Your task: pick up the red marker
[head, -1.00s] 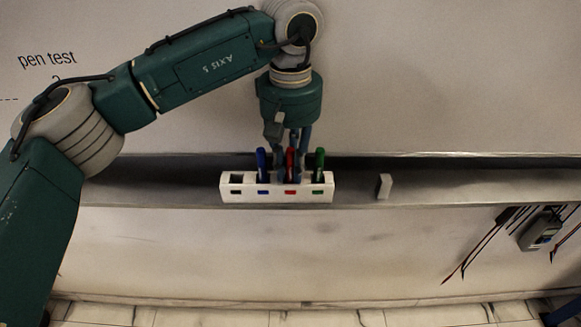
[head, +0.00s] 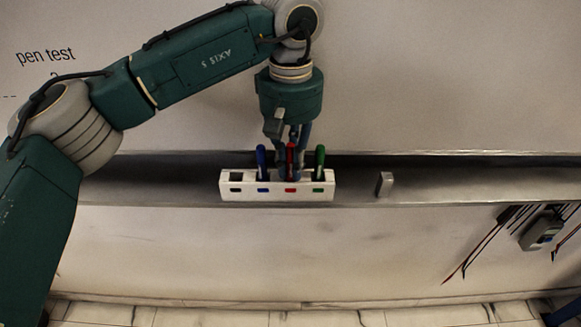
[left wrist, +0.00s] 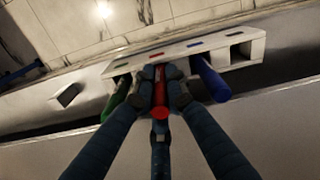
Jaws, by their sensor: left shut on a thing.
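The red marker (head: 291,157) stands upright in the white holder (head: 248,194), in the slot with the red label. My left gripper (head: 291,172) reaches down from above and is shut on the red marker, low near the holder's top. In the left wrist view the fingers of the left gripper (left wrist: 160,90) close around the red marker (left wrist: 160,108). The blue marker (head: 262,162) stands to its left and the green marker (head: 319,162) to its right in the head view. My right gripper is not in view.
The holder sits on a grey ledge (head: 440,185) along a pale wall. Its leftmost slot is empty. A small grey block (head: 384,184) stands on the ledge to the right. A meter (head: 541,231) with leads hangs at lower right.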

